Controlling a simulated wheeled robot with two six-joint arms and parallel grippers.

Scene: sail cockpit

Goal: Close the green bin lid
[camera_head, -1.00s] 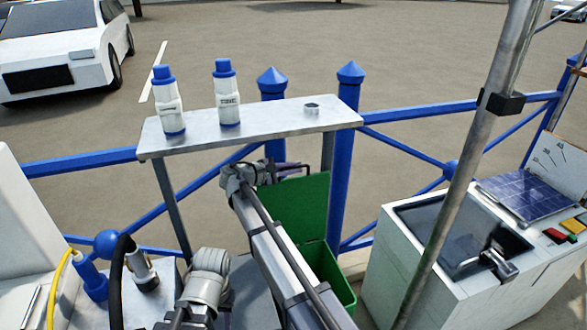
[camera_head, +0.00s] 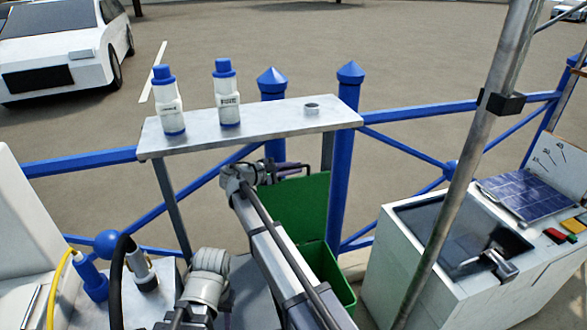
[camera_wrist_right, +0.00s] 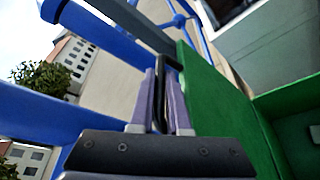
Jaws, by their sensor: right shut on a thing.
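The green bin lid (camera_head: 303,208) stands open and upright behind the green bin (camera_head: 338,277), below the metal shelf. In the right wrist view the lid (camera_wrist_right: 210,110) fills the middle right, with the bin's inner wall (camera_wrist_right: 295,130) beside it. My right gripper (camera_head: 292,167) is at the top edge of the lid. In the wrist view its two purple-grey fingers (camera_wrist_right: 163,98) are shut on a dark, thin piece at the lid's edge, which looks like its handle. My right arm hides part of the lid and bin. My left gripper is out of view.
A metal shelf (camera_head: 270,122) with two white bottles with blue caps (camera_head: 168,100) and a small metal ring (camera_head: 311,108) sits just above the gripper. Blue railing posts (camera_head: 343,150) stand behind the lid. A slanted metal pole (camera_head: 455,165) and a white console (camera_head: 400,265) stand right.

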